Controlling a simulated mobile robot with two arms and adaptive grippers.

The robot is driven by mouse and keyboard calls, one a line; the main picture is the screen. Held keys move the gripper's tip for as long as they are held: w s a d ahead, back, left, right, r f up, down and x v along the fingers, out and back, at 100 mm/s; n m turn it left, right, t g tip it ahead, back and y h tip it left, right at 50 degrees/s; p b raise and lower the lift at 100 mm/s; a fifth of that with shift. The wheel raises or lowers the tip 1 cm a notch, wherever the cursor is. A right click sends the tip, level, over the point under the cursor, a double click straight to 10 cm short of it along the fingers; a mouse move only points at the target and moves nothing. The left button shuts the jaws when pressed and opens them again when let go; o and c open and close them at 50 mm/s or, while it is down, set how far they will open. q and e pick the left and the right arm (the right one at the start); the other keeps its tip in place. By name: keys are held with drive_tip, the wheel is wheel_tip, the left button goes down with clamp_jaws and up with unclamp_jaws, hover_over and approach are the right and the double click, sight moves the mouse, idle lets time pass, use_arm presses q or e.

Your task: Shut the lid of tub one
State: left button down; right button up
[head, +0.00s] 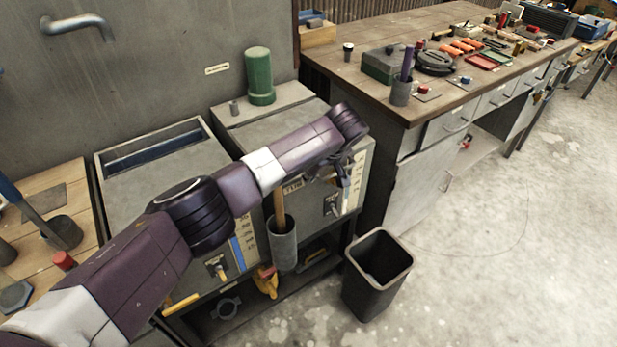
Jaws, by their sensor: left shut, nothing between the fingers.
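Two grey box-like units stand side by side against the wall. The left one (125,180) has a long recess with a dark blue inside along its back edge. The right one (290,122) has a flat grey top, with a raised strip at the back. Lettering like "TUB" (293,187) shows on its front, partly hidden by my arm, so I cannot tell which tub is one. Neither lid's position is clear. My left gripper (341,182) is shut and empty, pointing down by the right unit's front. My right gripper is out of view.
A green cylinder (259,76) stands on the right unit's back. A grey cup with a wooden handle (283,246) hangs at the front. A black bin (378,272) stands on the floor.

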use_arm(q)
drive_tip(key=v, duration=1.1)
drive_tip(key=s+d+f+m+g+h, duration=0.15)
drive_tip(key=s+f+m+h, duration=0.4)
drive_tip(key=s+f, duration=1.05)
drive_tip(key=s+a+f+m+y, duration=0.1)
drive_tip(key=s+a+f+m, duration=0.1)
drive_tip(key=s+a, duration=0.9)
drive_tip(key=s+a+f+m+y, duration=0.1)
drive_tip(key=s+a+f+m, duration=0.1)
drive_tip(key=s+a, duration=0.9)
wheel_tip(320, 180, down, 27)
drive_tip(key=a, duration=0.1)
drive_tip(key=s+a+f+g, duration=0.1)
drive_tip(key=s+a+f, duration=0.2)
drive_tip(key=s+f, duration=1.2)
drive_tip(key=s, duration=0.2)
drive_tip(key=shift+s+f+g, duration=0.25)
drive_tip(key=shift+s+g, duration=0.1)
